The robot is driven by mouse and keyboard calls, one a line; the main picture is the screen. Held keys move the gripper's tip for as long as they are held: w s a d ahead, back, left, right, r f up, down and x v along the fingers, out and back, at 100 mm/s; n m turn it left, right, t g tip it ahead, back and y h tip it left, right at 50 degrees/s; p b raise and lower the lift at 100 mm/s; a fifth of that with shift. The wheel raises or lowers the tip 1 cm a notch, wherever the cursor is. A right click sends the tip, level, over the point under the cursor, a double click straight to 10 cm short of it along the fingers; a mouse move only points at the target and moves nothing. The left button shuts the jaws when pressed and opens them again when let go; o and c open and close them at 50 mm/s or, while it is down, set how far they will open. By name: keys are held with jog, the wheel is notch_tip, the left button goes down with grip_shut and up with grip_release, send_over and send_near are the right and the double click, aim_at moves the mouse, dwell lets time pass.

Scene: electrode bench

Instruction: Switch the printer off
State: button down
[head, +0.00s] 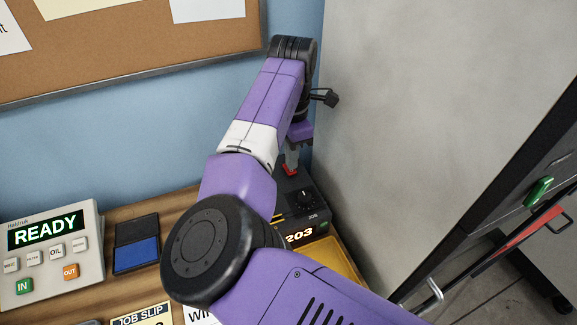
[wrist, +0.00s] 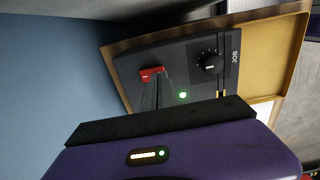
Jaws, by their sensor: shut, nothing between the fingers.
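A dark box (head: 300,213) with a black knob, the word JOB and a lit 203 stands at the back right of the bench; no printer label is readable. The wrist view shows its top (wrist: 185,60) with the knob (wrist: 208,61), a red switch (wrist: 150,73) and a lit green light (wrist: 183,95). The red switch also shows in the head view (head: 289,171). My gripper (head: 291,164) points down at the red switch, shut and empty. Its tips are at or just above the switch; contact cannot be told. My arm hides part of the box.
A grey panel (head: 62,257) reading READY, with several buttons, stands left. A black and blue pad (head: 137,244) lies beside it. A yellow tray (head: 338,256) is in front of the box. A grey wall (head: 410,110) rises close on the right.

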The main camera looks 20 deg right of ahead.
jog(key=shift+f, duration=1)
dwell(1.0)
jog(key=shift+r, duration=0.1)
notch_tip(320, 180, up, 7)
jog(key=p, duration=0.7)
dwell(0.7)
